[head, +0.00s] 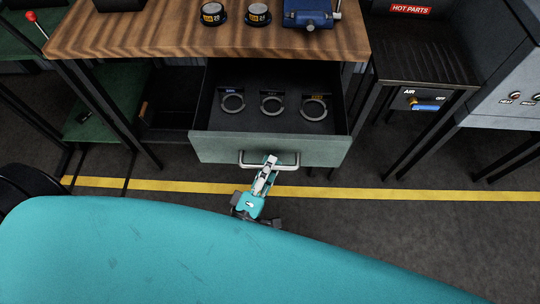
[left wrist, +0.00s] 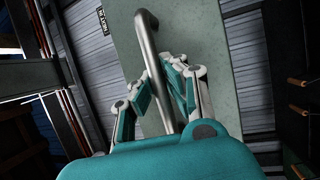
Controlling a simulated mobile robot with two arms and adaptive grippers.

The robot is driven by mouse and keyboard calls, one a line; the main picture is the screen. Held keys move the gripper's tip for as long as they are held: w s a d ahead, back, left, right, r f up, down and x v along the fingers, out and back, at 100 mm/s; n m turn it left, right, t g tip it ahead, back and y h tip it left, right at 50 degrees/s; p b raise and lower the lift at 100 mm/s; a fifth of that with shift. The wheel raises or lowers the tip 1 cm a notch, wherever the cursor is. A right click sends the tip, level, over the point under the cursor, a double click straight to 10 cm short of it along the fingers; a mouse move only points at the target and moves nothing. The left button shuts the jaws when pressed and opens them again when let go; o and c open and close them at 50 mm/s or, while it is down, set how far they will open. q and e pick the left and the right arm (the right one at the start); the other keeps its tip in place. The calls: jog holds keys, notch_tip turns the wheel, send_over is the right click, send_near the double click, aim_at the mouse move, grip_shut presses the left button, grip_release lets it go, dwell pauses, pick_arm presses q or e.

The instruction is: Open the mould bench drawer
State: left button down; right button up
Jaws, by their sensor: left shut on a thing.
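The mould bench drawer (head: 222,146) has a grey-green front and stands well out from under the wooden bench top (head: 150,35) in the head view. Its dark inside shows. My left gripper (head: 269,163) is shut on the drawer's metal bar handle (head: 290,161) near the middle of the front. In the left wrist view the handle (left wrist: 147,45) runs between the two fingers, with the drawer front (left wrist: 195,45) behind it. My right gripper is in neither view.
Three ring-shaped parts (head: 271,105) lie in the drawer. A blue vise-like tool (head: 308,14) and two dark round pieces (head: 257,13) stand on the bench. A hot parts stand (head: 425,65) is at right. A yellow floor line (head: 400,194) crosses the open floor.

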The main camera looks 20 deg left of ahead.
pick_arm(q)
jog(key=shift+r, duration=0.1)
jog(key=c, duration=1.3)
grip_release()
jog(key=shift+c, duration=0.2)
jog(key=shift+s, duration=0.1)
jog(key=v, duration=1.2)
